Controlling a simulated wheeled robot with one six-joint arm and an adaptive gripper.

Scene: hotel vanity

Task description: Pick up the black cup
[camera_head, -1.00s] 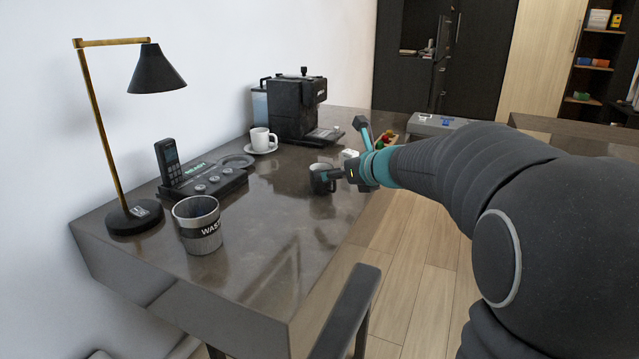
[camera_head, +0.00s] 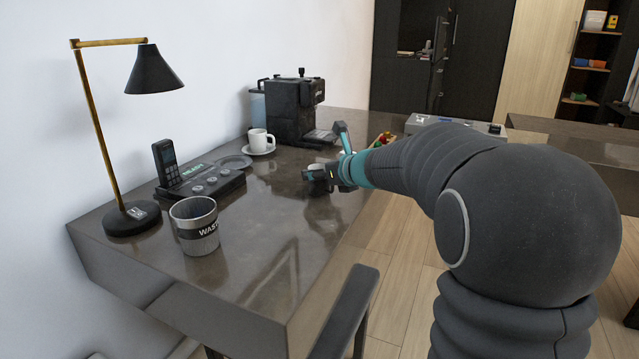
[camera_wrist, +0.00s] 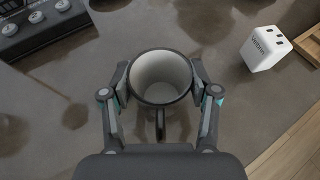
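The black cup (camera_wrist: 161,118) stands upright in the wrist view, with a pale inside and its handle toward my gripper's palm. My gripper (camera_wrist: 160,76) has one finger on each side of the cup, very close to its walls. Whether the pads touch the cup cannot be made out. In the head view my gripper (camera_head: 322,178) is low over the table at the cup's place and mostly hides the cup.
A white labelled box (camera_wrist: 264,48) stands right of the cup.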

